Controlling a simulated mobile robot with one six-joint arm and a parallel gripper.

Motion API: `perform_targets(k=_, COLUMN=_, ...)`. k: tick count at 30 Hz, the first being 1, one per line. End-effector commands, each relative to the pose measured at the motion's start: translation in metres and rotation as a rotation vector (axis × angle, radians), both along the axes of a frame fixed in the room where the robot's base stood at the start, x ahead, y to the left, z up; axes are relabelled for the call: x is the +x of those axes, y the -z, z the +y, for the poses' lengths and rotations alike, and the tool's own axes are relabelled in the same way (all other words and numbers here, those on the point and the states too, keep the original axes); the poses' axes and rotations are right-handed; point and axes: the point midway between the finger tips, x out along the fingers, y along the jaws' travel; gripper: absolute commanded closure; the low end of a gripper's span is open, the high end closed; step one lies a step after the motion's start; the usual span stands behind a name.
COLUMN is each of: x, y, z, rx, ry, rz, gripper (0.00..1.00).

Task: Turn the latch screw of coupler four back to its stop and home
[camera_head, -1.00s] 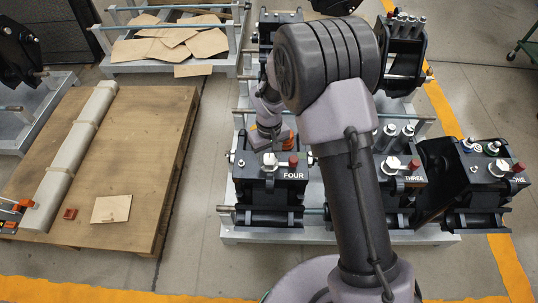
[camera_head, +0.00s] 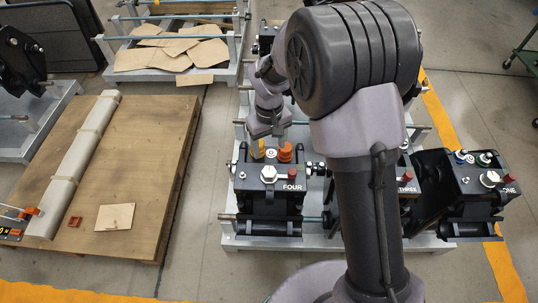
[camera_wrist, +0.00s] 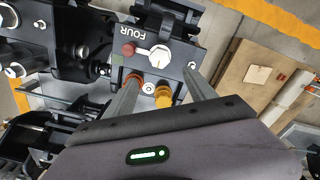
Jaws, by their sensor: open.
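Coupler four (camera_head: 268,203) is a black block with a FOUR label on the front rack. Its latch screw is a pale hex-headed bolt (camera_head: 269,174) on the top plate, which also shows in the wrist view (camera_wrist: 160,56). A red knob (camera_head: 292,174) sits to its right. An orange cap (camera_head: 285,152) and a yellow cap (camera_head: 258,149) stand behind it. In the wrist view my gripper (camera_wrist: 160,75) is open and nothing shows held. Its fingers point toward the top plate, with the yellow cap (camera_wrist: 163,97) and the screw showing between them. The exact finger height is unclear.
Coupler three (camera_head: 407,187) is mostly hidden behind my arm. A wooden pallet (camera_head: 130,150) with a long wrapped roll (camera_head: 72,165) lies left. Bare floor (camera_head: 200,210) separates pallet and rack.

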Motion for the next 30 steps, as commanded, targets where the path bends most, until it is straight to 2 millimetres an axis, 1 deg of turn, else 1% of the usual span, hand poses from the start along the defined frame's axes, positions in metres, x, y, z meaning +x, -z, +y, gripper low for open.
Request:
perform_targets(k=1, x=0.001, y=-0.018, z=0.000, rx=0.001, ry=0.000, rz=-0.002, gripper=0.36)
perform_targets(k=3, x=0.000, y=-0.032, z=0.000, rx=0.000, ry=0.000, rz=-0.001, gripper=0.36)
perform_targets(k=6, x=0.000, y=-0.044, z=0.000, rx=0.000, ry=0.000, rz=0.001, gripper=0.36)
perform_targets(k=10, x=0.000, y=-0.049, z=0.000, rx=0.000, ry=0.000, rz=0.001, gripper=0.36)
perform_targets(k=21, x=0.000, y=-0.049, z=0.000, rx=0.000, ry=0.000, rz=0.001, gripper=0.36)
perform_targets(k=23, x=-0.001, y=-0.055, z=-0.002, rx=0.004, ry=0.011, rz=-0.007, gripper=0.36)
perform_targets(k=25, x=-0.008, y=-0.079, z=-0.011, rx=0.023, ry=0.063, rz=-0.036, gripper=0.36)
perform_targets(k=26, x=-0.014, y=-0.096, z=-0.018, rx=0.038, ry=0.102, rz=-0.057, gripper=0.36)
perform_targets(k=27, x=-0.027, y=-0.121, z=-0.029, rx=0.062, ry=0.165, rz=-0.090, gripper=0.36)
perform_targets(k=29, x=-0.055, y=-0.160, z=-0.047, rx=0.107, ry=0.279, rz=-0.145, gripper=0.36)
perform_targets(k=30, x=-0.078, y=-0.181, z=-0.059, rx=0.140, ry=0.359, rz=-0.181, gripper=0.36)
